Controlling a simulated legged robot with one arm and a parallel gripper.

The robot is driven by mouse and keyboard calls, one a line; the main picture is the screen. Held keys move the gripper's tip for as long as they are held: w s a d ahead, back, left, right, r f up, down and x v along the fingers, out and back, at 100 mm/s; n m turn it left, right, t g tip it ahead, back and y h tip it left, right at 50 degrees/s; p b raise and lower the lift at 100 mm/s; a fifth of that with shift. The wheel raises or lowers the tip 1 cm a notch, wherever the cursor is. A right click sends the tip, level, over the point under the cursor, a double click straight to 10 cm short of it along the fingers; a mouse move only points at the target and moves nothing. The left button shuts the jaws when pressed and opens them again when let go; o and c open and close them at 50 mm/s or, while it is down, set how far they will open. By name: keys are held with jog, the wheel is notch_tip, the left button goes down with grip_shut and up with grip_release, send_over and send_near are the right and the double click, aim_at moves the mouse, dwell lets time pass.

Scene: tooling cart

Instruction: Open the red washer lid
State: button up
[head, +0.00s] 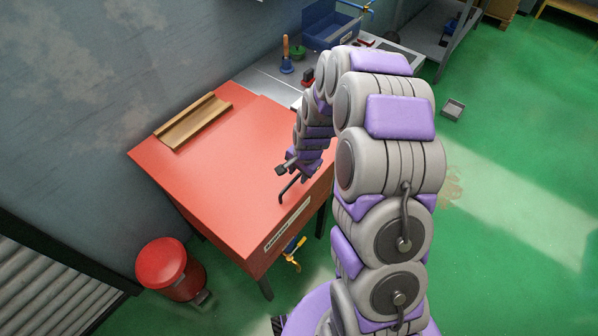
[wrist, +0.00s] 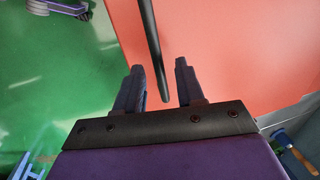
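The red washer (head: 215,190) stands at the left, with its broad, flat red lid (head: 205,165) down. Its red surface also fills the upper right of the wrist view (wrist: 230,50). A dark bar-like handle (head: 289,188) stands at the lid's right edge, close to my gripper (head: 290,170). In the wrist view my gripper (wrist: 160,78) is open, its two dark fingers apart. The black bar (wrist: 150,45) comes down from the top, and its lower end appears between the fingers. I cannot tell whether either finger touches it.
A wooden tray (head: 193,122) lies at the washer's back. A red bin (head: 163,265) stands left of the washer; a yellow valve (head: 293,251) is under its front. A bench (head: 268,88) with a blue bin (head: 330,24) is behind. Green floor (head: 500,160) is open at right.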

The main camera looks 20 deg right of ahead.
grip_shut()
dwell(0.3)
dwell(0.4)
